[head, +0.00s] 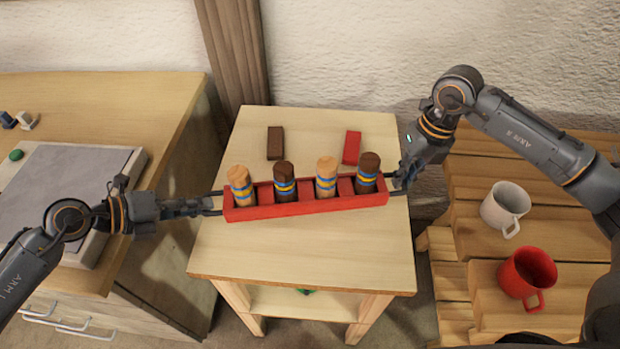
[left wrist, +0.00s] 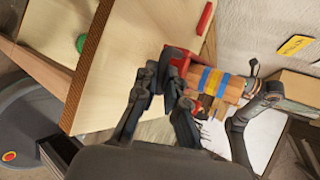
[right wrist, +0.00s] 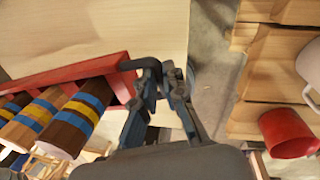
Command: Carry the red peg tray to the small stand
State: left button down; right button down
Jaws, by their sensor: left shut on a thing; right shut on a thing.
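The red peg tray (head: 305,208) is long and narrow, with light and dark wooden pegs banded in blue and yellow standing in it. It is over the small stand (head: 300,255), a pale wooden table; I cannot tell whether it touches the top. It looks slightly tilted, right end higher in the head view. My left gripper (head: 216,203) is shut on the tray's left end; the tray's end also shows in the left wrist view (left wrist: 184,57). My right gripper (head: 396,182) is shut on the right end, where the red rim shows in the right wrist view (right wrist: 75,73).
A dark brown block (head: 275,143) and a red block (head: 351,147) lie on the stand's back part. A desk (head: 150,100) with a grey pad stands left. A slatted bench at right holds a white mug (head: 503,208) and a red mug (head: 527,277). The stand's front is clear.

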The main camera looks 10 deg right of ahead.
aim_at(207, 228)
jog(key=shift+d, duration=0.1)
